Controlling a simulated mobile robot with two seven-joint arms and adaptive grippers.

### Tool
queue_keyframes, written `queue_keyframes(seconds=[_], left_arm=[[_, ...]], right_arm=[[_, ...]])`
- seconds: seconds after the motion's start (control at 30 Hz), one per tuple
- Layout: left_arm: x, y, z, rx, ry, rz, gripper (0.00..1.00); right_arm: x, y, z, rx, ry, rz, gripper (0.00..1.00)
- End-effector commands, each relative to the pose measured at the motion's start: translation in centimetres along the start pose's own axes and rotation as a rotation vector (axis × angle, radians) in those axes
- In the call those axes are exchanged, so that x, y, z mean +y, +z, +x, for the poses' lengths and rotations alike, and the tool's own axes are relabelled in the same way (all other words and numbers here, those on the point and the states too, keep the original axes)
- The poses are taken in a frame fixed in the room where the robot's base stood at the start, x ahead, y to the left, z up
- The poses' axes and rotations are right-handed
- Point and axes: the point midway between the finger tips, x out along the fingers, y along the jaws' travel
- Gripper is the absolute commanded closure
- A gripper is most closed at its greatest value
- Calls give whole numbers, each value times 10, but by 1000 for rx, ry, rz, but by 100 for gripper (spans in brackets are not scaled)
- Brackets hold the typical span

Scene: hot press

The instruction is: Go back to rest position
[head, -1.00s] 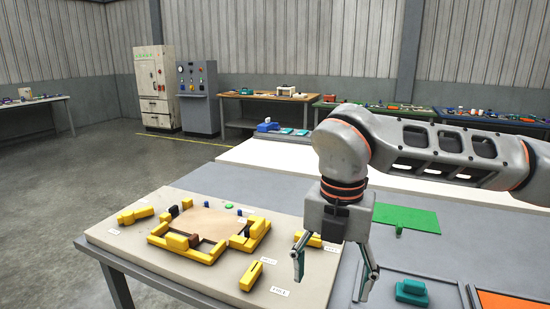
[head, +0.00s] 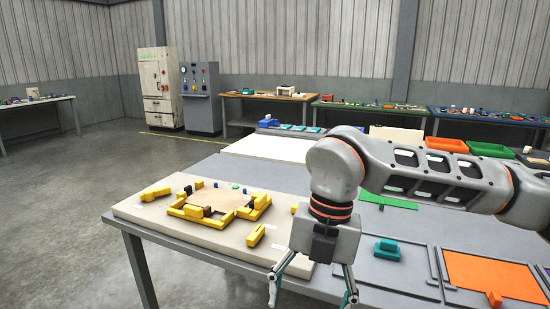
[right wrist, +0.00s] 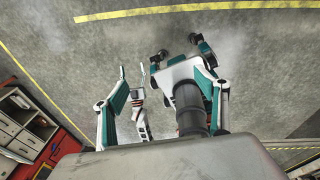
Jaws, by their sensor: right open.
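My right gripper (head: 311,292) hangs from my arm at the front edge of the table in the head view, with its two fingers spread and nothing between them. It points down and is in front of the table's near edge, right of the board with yellow blocks. The right wrist view shows the same gripper's fingers apart (right wrist: 158,72) over the concrete floor and my own body parts. My left gripper is not in the head view.
A beige board (head: 150,215) with a yellow-block fixture (head: 225,205) sits at the table's left end. A teal block (head: 387,248), a green plate (head: 388,202) and an orange sheet (head: 495,275) lie to the right. Open floor (head: 70,225) is at left.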

Motion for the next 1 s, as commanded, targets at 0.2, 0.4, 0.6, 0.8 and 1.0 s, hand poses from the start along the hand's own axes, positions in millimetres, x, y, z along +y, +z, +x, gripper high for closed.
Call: queue_keyframes(seconds=[0.2,0.4,0.6,0.8,1.0], left_arm=[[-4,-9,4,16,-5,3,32],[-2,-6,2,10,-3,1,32],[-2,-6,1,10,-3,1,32],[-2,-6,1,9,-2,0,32],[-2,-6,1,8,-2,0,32]], right_arm=[[41,-57,36,239,184,-174,27],[89,-125,43,507,494,-312,27],[129,-165,15,725,878,-328,27],[152,-159,-25,854,1279,-201,27],[153,-106,-46,879,1640,76,27]])
